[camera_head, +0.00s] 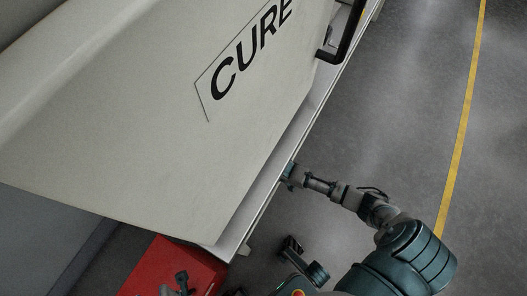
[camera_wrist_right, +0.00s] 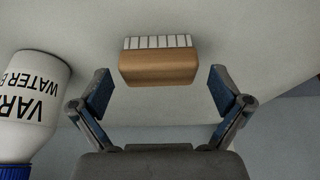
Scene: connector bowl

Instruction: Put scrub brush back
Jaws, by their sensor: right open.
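The scrub brush (camera_wrist_right: 158,68), a brown wooden block with white bristle tufts on its far side, lies on a pale surface in the right wrist view. My right gripper (camera_wrist_right: 160,88) is open, with one blue-padded finger to each side of the brush. Gaps show between the fingers and the brush, so they do not touch it. In the head view my right gripper (camera_head: 289,172) reaches to the edge of the large white panel, and its fingertips are partly hidden there. The brush is hidden in the head view.
The white panel (camera_head: 150,130) marked CURE covers much of the head view, with a black handle (camera_head: 347,38). A red box (camera_head: 165,268) stands low. Open floor lies right.

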